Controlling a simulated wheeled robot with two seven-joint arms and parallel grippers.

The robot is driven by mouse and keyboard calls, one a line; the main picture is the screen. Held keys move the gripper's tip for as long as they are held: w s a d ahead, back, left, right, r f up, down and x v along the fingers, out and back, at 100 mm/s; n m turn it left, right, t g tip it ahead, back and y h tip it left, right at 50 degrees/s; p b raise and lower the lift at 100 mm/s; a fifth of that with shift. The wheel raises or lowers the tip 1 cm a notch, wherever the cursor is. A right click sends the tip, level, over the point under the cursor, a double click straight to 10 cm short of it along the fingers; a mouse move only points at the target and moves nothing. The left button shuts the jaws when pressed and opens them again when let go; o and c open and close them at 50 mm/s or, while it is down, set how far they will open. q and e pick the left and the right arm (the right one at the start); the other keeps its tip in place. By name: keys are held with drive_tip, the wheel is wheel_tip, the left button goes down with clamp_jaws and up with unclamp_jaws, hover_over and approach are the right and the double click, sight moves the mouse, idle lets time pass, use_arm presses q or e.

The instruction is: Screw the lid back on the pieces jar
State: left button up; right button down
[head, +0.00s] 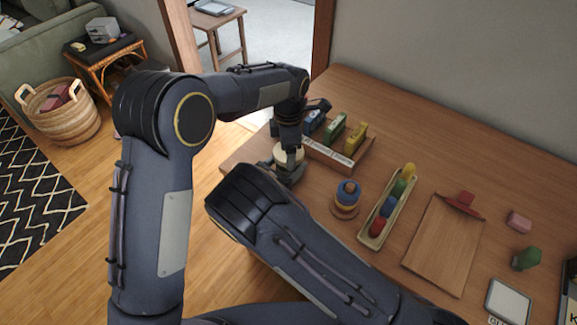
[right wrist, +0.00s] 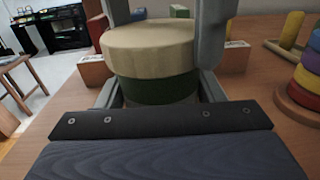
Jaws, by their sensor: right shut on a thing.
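The pieces jar shows in the right wrist view as a dark green body (right wrist: 160,88) with a pale wooden lid (right wrist: 150,45) on top. The lid sits level on the jar; I cannot tell whether its thread is engaged. My right gripper (head: 286,172) is shut on the jar body low down, near the table's left edge. My left gripper (head: 290,140) points down from above. Its two fingers (right wrist: 166,22) stand apart, one at each side of the lid, and look open. The head view shows only part of the pale lid (head: 288,155) between the grippers.
Behind the jar is a wooden holder (head: 340,158) with blue, green and yellow pieces. To the right are a ring stacker (head: 347,194), a long tray (head: 371,235) of coloured pieces and a clipboard-like board (head: 440,245). The table's left edge is close to the jar.

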use_arm(q)
drive_tip(key=m, duration=1)
drive_tip(key=shift+m, duration=1.6)
drive_tip(key=m, duration=1)
drive_tip(key=shift+m, duration=0.4)
drive_tip(key=m, duration=1.4)
drive_tip(key=shift+m, duration=0.4)
drive_tip(key=o, duration=1.1)
drive_tip(key=shift+f, duration=0.1)
